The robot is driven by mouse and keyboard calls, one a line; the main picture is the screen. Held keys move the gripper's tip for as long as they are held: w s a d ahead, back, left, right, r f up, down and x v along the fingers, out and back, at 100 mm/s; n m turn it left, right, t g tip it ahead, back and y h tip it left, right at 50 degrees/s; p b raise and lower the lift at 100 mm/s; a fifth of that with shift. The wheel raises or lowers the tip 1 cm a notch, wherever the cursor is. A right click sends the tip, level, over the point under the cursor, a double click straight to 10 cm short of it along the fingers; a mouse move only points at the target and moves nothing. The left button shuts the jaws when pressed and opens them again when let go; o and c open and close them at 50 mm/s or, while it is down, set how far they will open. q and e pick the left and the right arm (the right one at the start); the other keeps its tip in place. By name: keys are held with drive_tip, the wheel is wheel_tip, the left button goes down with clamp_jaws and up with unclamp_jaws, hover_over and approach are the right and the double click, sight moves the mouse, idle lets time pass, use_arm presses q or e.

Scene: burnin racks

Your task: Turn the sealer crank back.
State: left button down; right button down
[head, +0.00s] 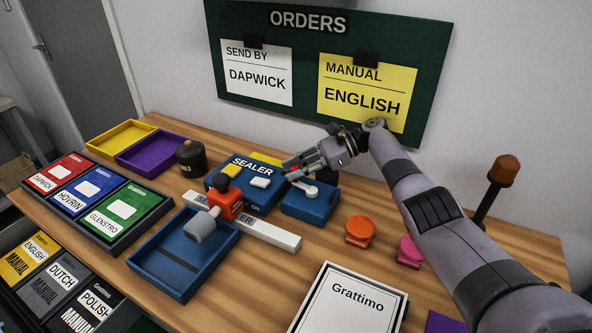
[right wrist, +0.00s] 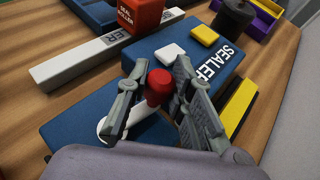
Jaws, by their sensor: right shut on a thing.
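The blue sealer (head: 262,200) stands on the wooden table in the middle of the head view, with its lettering up. It also shows in the right wrist view (right wrist: 185,62). Its crank has a white arm (head: 305,188) on a lower blue box and a red knob (right wrist: 159,84). My right gripper (head: 292,168) reaches in from the right. In the right wrist view its two fingers (right wrist: 156,95) stand on either side of the red knob, shut on it. The crank arm is partly hidden by a finger. My left gripper is in neither view.
A red seal roller block (head: 227,204) sits on a white rail (head: 258,232) in front of the sealer. A blue tray (head: 170,272) lies left of it. Orange (head: 360,230) and pink (head: 409,250) round pieces stand to the right. A dark pot (head: 190,158) stands behind left.

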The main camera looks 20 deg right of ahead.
drive_tip(key=c, duration=1.4)
unclamp_jaws()
drive_tip(key=shift+a, duration=0.1)
drive_tip(key=shift+o, duration=0.2)
wheel_tip(320, 180, up, 10)
drive_tip(key=shift+c, duration=0.2)
